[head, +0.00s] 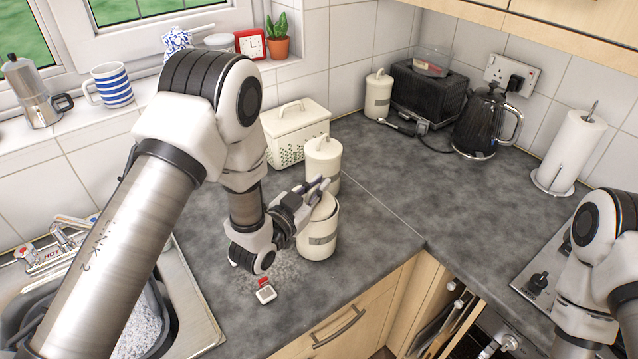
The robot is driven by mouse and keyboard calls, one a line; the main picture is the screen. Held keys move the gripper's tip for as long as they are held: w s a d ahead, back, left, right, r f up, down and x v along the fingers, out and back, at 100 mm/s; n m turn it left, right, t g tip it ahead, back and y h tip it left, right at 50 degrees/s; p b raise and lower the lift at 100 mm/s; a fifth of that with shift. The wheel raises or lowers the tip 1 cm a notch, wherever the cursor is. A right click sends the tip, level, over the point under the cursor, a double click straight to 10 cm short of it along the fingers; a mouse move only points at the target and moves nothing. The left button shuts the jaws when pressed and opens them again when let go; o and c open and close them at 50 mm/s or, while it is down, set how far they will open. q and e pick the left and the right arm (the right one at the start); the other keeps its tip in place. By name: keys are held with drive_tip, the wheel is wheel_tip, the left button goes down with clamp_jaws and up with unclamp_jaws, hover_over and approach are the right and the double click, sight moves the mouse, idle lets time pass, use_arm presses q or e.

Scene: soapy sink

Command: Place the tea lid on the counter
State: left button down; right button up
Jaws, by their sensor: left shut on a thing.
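The tea canister (318,241) is cream with a dark label band and stands upright on the grey counter (375,235). Its lid (323,206) is cream and shows at the canister's mouth, partly hidden by my fingers. My left gripper (321,187) comes in from the left over the canister and is shut on the lid at its top. I cannot tell whether the lid still touches the rim. My right arm shows at the right edge, but its gripper is out of view.
A lidded canister (322,162) stands just behind, beside a white bread bin (294,131). A small red and white item (265,291) lies in front. The sink (190,310) is at left. A kettle (487,122) and paper roll (570,150) stand at right. The middle counter is clear.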

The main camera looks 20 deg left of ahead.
sight(308, 196)
use_arm(q)
drive_tip(key=c, duration=1.3)
unclamp_jaws()
drive_tip(key=shift+s+d+r, duration=0.1)
drive_tip(key=shift+s+r, duration=0.05)
drive_tip(key=shift+s, duration=0.45)
drive_tip(key=shift+o, duration=0.3)
drive_tip(key=shift+s+r, duration=0.2)
drive_tip(key=shift+s, duration=0.15)
drive_tip(key=shift+w+f, duration=0.45)
drive_tip(key=shift+w, duration=0.25)
drive_tip(key=shift+s+a+f+b, duration=0.2)
drive_tip(key=shift+s+f+b, duration=0.05)
drive_tip(key=shift+f+b, duration=0.05)
drive_tip(key=b+v, duration=0.1)
drive_tip(key=v, duration=0.1)
drive_tip(key=b+v, duration=0.1)
drive_tip(key=v, duration=0.1)
drive_tip(key=b+v, duration=0.1)
drive_tip(key=v, duration=0.2)
drive_tip(key=shift+r+b, duration=0.3)
drive_tip(key=shift+b, duration=0.05)
drive_tip(key=shift+s+a+r, duration=0.1)
drive_tip(key=shift+s, duration=0.15)
use_arm(e)
drive_tip(key=f, duration=0.4)
drive_tip(key=shift+s, duration=0.25)
